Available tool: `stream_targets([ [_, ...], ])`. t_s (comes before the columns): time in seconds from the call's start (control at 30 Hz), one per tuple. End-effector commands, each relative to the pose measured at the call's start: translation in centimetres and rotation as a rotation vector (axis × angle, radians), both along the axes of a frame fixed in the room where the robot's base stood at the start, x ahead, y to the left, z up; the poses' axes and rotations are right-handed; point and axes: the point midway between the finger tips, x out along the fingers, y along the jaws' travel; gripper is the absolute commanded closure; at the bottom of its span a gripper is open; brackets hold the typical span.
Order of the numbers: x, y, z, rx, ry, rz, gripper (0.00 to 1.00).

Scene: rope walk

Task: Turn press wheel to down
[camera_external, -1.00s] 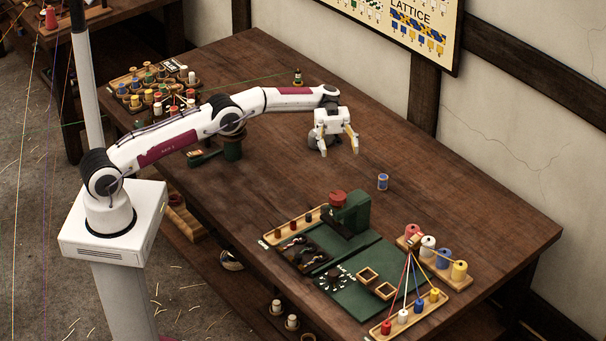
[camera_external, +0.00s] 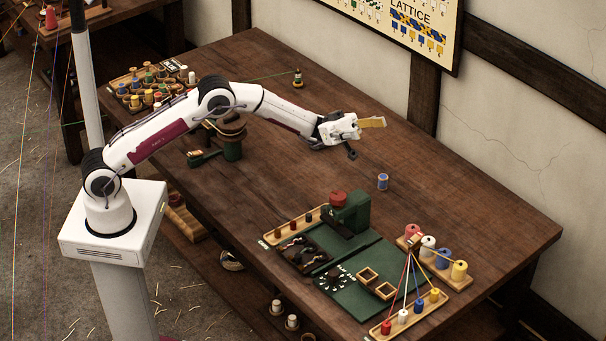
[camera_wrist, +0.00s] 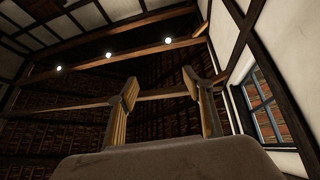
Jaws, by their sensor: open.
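A green press (camera_external: 351,211) stands on the table, right of its middle, in the external view. A red round part (camera_external: 338,197) sits on its top and looks like the press wheel; its setting is too small to read. My gripper (camera_external: 368,138) is up over the table, behind the press and apart from it, turned sideways with its fingers pointing right. In the wrist view my gripper (camera_wrist: 160,85) shows two fingers spread apart with nothing between them. The wrist view looks up at the roof, and the press is not in it.
A green board (camera_external: 365,302) with a dark dial (camera_external: 334,279) lies in front. Coloured cones (camera_external: 445,257) with strung threads stand at right. A spool rack (camera_external: 140,92) is at far left. The table's right back is clear.

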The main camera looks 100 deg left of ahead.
Motion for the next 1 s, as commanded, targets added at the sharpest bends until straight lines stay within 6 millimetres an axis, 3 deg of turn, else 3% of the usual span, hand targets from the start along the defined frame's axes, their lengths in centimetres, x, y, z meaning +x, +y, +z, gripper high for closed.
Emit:
stream_targets([
  [0.2,0.7,-1.0,0.9,-0.069,0.014,0.144,0.49],
  [0.47,0.8,-1.5,0.6,-0.117,0.064,0.33,0.49],
  [0.77,-0.5,-1.7,-1.5,-0.127,0.164,0.545,0.49],
  [1.0,-2.8,-1.6,-4.2,-0.097,0.269,0.713,0.49],
])
